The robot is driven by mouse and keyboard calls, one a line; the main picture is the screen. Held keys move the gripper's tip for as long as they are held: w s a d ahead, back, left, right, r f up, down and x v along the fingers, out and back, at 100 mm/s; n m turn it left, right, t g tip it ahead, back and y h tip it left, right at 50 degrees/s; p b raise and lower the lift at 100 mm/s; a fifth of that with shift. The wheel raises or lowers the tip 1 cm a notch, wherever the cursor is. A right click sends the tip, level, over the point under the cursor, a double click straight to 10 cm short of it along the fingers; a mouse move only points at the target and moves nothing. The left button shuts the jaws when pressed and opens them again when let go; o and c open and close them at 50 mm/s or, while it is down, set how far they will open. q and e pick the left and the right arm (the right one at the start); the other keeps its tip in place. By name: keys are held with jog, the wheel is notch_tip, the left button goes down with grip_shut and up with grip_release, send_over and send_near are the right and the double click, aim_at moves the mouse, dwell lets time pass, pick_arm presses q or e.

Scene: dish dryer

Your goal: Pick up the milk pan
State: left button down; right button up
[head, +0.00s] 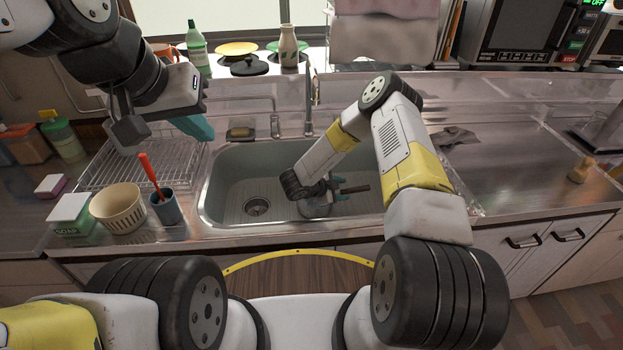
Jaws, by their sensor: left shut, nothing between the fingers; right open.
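A small metal milk pan (316,209) sits in the sink (226,186), with a dark handle (356,189) pointing right. My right gripper (337,188) reaches down into the sink from the right. Its teal fingers are open at the pan, by the base of the handle. My wrist hides part of the pan, and I cannot tell whether the fingers touch it. My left gripper (198,128) is shut and empty, above the wire dish rack (150,165) left of the sink.
A beige ribbed bowl (118,208), a blue cup (167,209) with a red utensil and a soap box (70,215) stand left of the sink. The faucet (309,100) rises behind the sink. The right counter (520,165) is mostly clear.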

jog(key=x, duration=0.7)
jog(key=shift+d+f, duration=0.25)
jog(key=shift+f, duration=0.05)
grip_shut()
dwell(1.1)
